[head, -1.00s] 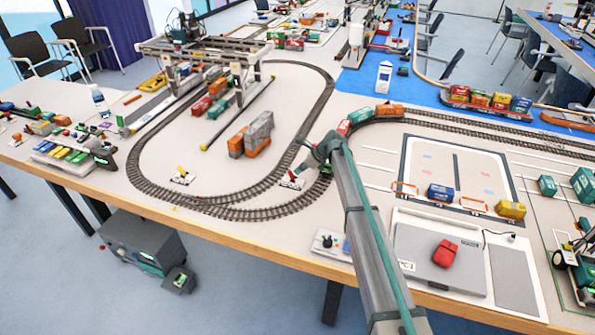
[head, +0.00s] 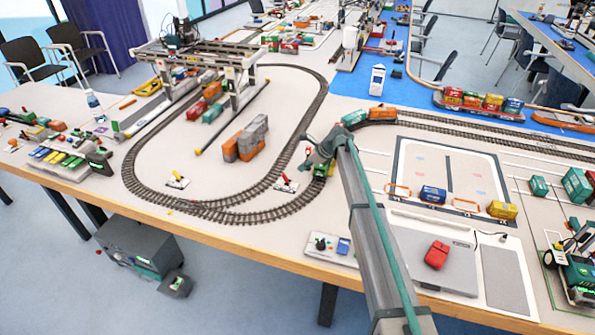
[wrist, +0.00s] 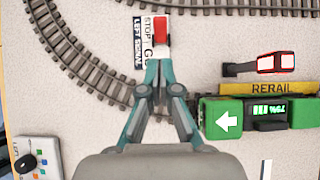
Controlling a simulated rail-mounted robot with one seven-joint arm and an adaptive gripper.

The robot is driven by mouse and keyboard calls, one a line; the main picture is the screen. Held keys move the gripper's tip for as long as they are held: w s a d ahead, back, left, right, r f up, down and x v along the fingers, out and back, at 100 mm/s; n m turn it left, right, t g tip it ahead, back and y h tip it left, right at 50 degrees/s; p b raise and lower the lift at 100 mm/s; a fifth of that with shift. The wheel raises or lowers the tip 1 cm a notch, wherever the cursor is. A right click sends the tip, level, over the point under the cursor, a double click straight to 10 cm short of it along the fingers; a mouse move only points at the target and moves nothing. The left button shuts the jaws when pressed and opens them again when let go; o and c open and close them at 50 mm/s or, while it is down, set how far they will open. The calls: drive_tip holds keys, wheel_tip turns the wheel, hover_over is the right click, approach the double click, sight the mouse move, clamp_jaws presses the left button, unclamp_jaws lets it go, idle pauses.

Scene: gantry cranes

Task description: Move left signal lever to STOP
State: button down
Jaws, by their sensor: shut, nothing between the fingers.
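The left signal (wrist: 139,42) shows in the wrist view as a small plate lettered LEFT SIGNAL, with STOP at its upper end and GO at its lower end. Its red lever head (wrist: 161,28) appears beside STOP. In the head view the red lever (head: 285,179) stands on its plate inside the track curve. My gripper (wrist: 158,66) is shut and empty. Its tips appear just below the red head, beside GO; a small gap shows in the picture. In the head view my gripper (head: 305,164) is just right of the lever.
A green unit with an arrow (wrist: 228,120) and a yellow RERAIL plate (wrist: 260,88) lie close right of my gripper. Curved track (wrist: 75,50) runs at left. A yellow lever (head: 177,180) stands farther left. A joystick panel (head: 331,246) sits near the table edge.

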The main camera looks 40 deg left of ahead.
wheel_tip(320, 180, up, 8)
drive_tip(key=d+b, duration=0.2)
drive_tip(key=shift+w, duration=0.35)
